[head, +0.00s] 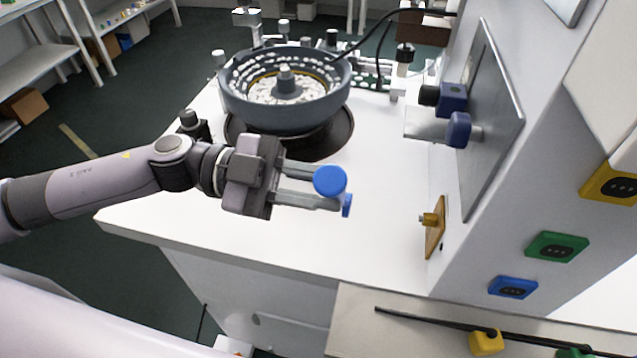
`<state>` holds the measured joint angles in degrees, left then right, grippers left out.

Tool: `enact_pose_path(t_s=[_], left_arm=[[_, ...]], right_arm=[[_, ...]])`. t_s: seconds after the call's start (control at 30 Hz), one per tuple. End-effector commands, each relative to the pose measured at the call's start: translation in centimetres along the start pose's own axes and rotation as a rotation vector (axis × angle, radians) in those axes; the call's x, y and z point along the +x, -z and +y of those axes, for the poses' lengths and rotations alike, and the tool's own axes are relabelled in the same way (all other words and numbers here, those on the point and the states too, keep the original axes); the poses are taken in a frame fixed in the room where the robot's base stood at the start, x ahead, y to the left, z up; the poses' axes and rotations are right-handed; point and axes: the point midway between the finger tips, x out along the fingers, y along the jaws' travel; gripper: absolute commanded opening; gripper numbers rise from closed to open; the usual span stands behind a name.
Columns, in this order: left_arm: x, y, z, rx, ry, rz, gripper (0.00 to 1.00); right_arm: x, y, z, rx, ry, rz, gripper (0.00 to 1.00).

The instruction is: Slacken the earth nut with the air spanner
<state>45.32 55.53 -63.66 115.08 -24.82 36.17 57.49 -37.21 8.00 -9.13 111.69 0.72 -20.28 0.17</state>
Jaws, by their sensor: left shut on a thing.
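My left gripper (325,190) is shut on a blue tool (330,180) with a round head, most likely the air spanner, above the white worktop. A smaller blue part of it shows just below the head; the rest is hidden by the fingers or too small to make out. The brass nut (429,219), which looks like the earth nut, sticks out from an orange-brown plate (436,232) on the cabinet side, to the right of the tool and clearly apart from it. My right gripper is out of view.
A grey bowl feeder (240,98) with white pieces stands behind my left gripper on the white worktop (280,245). Dark blue knobs (458,130) jut from the cabinet at right. Green (556,247) and blue (513,287) sockets sit lower. The worktop between tool and plate is clear.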

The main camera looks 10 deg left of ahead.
Motion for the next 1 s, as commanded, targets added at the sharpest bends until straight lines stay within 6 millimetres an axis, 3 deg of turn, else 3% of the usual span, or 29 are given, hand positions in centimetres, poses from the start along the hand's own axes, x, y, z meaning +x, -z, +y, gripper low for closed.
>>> enact_pose_path(t_s=[0.1, 0.13, 0.17, 0.2, 0.47, 0.8, 1.0], left_arm=[[0.0, 0.1, 0.0, 0.001, 0.000, 0.001, 0.00], [0.0, 0.1, 0.0, 0.001, 0.000, 0.001, 0.13], [0.0, 0.1, 0.0, 0.001, 0.000, 0.001, 0.03], [0.0, 0.1, 0.0, 0.001, 0.000, 0.001, 0.00], [0.3, -0.6, 0.8, 0.067, -0.003, 0.001, 0.00], [2.5, -3.6, 5.7, 0.612, -0.014, 0.003, 0.00], [3.4, -4.6, 7.7, 0.901, -0.008, 0.003, 0.00]], right_arm=[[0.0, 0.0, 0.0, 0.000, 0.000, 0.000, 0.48], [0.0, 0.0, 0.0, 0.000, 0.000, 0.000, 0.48], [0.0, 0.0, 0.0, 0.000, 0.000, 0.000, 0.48], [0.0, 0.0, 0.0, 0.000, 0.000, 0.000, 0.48], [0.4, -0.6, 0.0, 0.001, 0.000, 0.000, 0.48], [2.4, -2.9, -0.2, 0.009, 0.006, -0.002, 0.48], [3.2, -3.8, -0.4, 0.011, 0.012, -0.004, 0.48]])
